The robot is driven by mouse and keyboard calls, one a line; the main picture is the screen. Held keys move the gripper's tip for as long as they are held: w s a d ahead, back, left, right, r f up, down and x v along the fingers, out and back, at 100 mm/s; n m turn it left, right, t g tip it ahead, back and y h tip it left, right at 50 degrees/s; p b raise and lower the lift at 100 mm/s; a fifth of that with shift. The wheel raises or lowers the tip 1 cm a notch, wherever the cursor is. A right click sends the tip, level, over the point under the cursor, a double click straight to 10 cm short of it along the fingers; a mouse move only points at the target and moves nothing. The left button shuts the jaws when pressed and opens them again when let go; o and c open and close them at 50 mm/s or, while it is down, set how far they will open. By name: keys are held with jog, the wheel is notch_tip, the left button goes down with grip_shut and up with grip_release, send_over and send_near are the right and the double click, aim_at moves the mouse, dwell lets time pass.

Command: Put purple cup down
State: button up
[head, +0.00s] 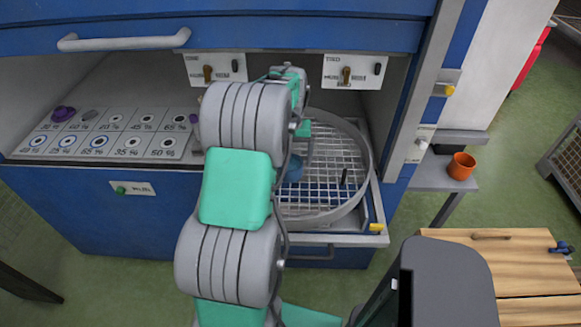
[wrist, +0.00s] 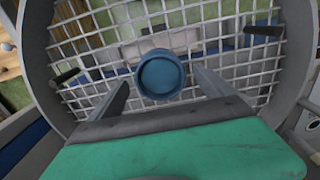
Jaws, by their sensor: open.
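A purple object (head: 62,113), perhaps the purple cup, sits at the back left corner of the white panel with labelled round spots. A blue cup (wrist: 161,75) stands on the wire-mesh turntable (head: 325,150); in the head view the cup (head: 293,170) is partly hidden by my arm. My gripper (wrist: 160,82) is open, with one finger on each side of the blue cup and visible gaps between. Its fingers are mostly hidden behind my arm in the head view. I see no purple cup in the wrist view.
The turntable has a raised grey rim (wrist: 40,75) and dark pegs (wrist: 263,30). The cabinet's side walls and upper blue hood (head: 230,30) enclose the space. An orange cup (head: 461,166) stands on a side shelf at right, near a wooden table (head: 510,262).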

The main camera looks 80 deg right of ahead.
notch_tip(320, 180, up, 7)
jog(key=w+a+r+n+t+h, duration=0.1)
jog(key=w+a+r+n, duration=0.25)
jog(key=w+a, duration=0.8)
jog(key=w+a+r+n, duration=0.2)
jog(key=w+a+n, duration=0.2)
jog(key=w+a, duration=0.7)
jog(key=a+f+n+t, duration=0.1)
jog(key=a+n, duration=0.3)
jog(key=a, duration=1)
jog(key=a+f+n+t+y, duration=0.1)
jog(key=a+n, duration=0.3)
jog(key=a, duration=1.1)
jog(key=shift+w+f+t+b, duration=0.3)
jog(key=shift+f+b, duration=0.1)
jog(key=shift+f, duration=0.3)
jog(key=shift+c, duration=0.2)
